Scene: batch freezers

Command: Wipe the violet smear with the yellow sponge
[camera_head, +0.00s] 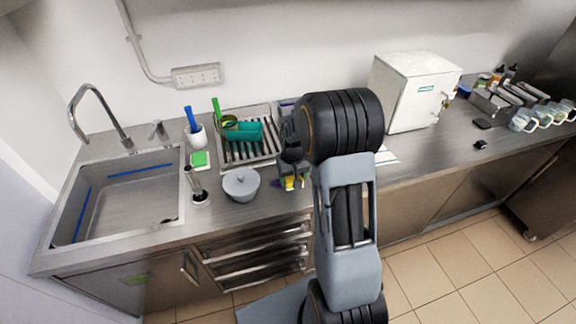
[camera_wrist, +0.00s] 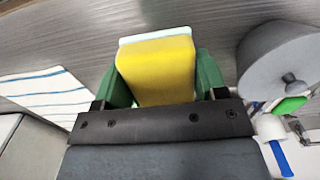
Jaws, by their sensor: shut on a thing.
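The yellow sponge (camera_wrist: 156,72) is held between the green fingers of my gripper (camera_wrist: 160,80), which is shut on it. A pale blue layer shows along the sponge's far edge. In the head view, the sponge (camera_head: 290,183) is low over or on the steel counter, just right of the grey pot; I cannot tell whether it touches. My gripper (camera_head: 291,173) is partly hidden by my arm. A small violet patch (camera_head: 276,183) shows at the sponge's left side, probably the smear, mostly hidden. No violet shows in the wrist view.
A dish rack (camera_head: 250,152) is behind. The sink (camera_head: 120,195) is at left. A white box-shaped appliance (camera_head: 412,90) and a striped cloth (camera_wrist: 45,92) are on the other side.

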